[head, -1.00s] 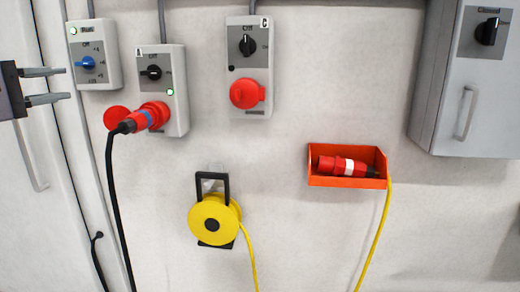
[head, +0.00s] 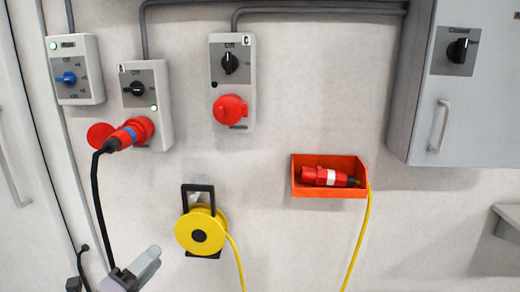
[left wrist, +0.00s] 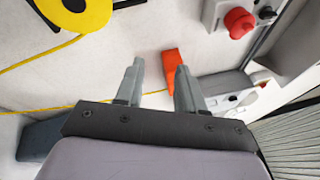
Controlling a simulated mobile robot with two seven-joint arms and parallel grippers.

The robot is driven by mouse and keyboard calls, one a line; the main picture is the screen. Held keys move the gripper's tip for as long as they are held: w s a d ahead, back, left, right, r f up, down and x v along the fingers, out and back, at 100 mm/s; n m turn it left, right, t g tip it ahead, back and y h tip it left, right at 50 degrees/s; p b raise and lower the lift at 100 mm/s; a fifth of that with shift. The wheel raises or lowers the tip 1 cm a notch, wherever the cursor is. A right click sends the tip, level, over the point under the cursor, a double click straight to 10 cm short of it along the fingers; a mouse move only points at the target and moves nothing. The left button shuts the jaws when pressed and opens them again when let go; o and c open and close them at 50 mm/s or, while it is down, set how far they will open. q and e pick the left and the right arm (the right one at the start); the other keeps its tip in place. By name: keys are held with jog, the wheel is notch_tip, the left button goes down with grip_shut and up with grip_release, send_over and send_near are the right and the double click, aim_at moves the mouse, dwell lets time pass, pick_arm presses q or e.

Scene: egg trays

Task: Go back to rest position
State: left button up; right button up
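My left gripper (left wrist: 160,67) is open in the left wrist view, its two grey fingers apart with nothing held between them. In the head view a grey part of my left arm or gripper (head: 135,272) shows at the bottom left, below and left of the yellow cable reel (head: 201,231); its fingers cannot be made out clearly there. My right gripper is in neither view.
On the wall are switch box A (head: 146,78) with a red plug (head: 128,134) in it, switch box C (head: 231,92), an orange holder (head: 329,192) with a red connector (head: 325,177), and a grey cabinet (head: 424,110). A grey ledge (head: 508,222) juts in at right.

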pick_arm(q)
jog(key=s+d+f+n+g+y+p, duration=0.2)
jog(key=s+f+n+g+y, duration=0.4)
jog(key=s+f+n, duration=1.5)
jog(key=s+n+g, duration=0.1)
jog(key=s+n, duration=0.2)
jog(key=shift+d+f+n, duration=0.35)
jog(key=shift+n, duration=0.05)
